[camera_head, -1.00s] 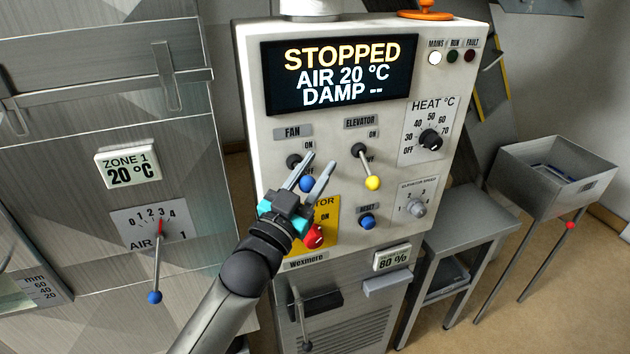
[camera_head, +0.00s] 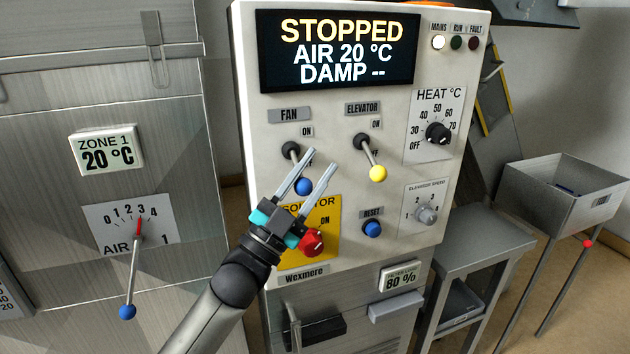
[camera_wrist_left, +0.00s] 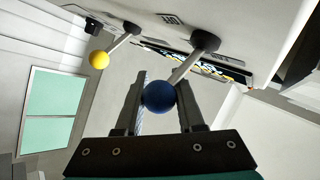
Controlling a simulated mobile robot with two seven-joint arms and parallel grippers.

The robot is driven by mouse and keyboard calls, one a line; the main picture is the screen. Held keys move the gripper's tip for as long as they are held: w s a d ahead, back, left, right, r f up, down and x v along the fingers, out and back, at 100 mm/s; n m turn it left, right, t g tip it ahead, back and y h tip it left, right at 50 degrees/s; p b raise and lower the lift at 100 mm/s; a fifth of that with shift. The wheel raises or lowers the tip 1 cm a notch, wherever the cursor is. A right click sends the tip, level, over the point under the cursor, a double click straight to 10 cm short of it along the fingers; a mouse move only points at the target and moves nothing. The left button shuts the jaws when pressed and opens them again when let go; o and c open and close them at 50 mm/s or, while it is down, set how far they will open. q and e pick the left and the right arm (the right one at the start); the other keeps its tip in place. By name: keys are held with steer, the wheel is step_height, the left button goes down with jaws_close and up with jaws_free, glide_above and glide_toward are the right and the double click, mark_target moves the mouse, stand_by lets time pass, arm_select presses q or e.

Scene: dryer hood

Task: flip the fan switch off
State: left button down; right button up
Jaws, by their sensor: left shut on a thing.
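The fan switch is a short lever with a blue ball (camera_head: 303,186), below the FAN label (camera_head: 290,114) on the white control panel (camera_head: 345,210). Its lever hangs down from a dark round base (camera_head: 291,150), away from the ON mark. The lower mark is partly hidden by a finger. My left gripper (camera_head: 323,160) reaches up from below and is shut on the blue ball. In the left wrist view, the blue ball (camera_wrist_left: 159,97) sits between both fingers. My right gripper is not in view.
The elevator switch with a yellow ball (camera_head: 378,174) stands close to the right. A red isolator knob (camera_head: 312,243) is just below my gripper, and a blue reset button (camera_head: 373,229) is lower right. The display (camera_head: 338,50) reads STOPPED.

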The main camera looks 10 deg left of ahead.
arm_select(q)
steer(key=shift+w+a+f, duration=0.1)
steer(key=shift+w+f, duration=0.05)
steer(key=shift+f, duration=0.2)
steer(key=c, duration=0.8)
jaws_free()
steer(key=shift+o, duration=1.4)
steer(key=shift+r, duration=0.1)
steer(key=b+v, duration=0.1)
steer(key=v, duration=1.4)
steer(key=shift+b, duration=0.4)
steer(key=shift+a, duration=0.15)
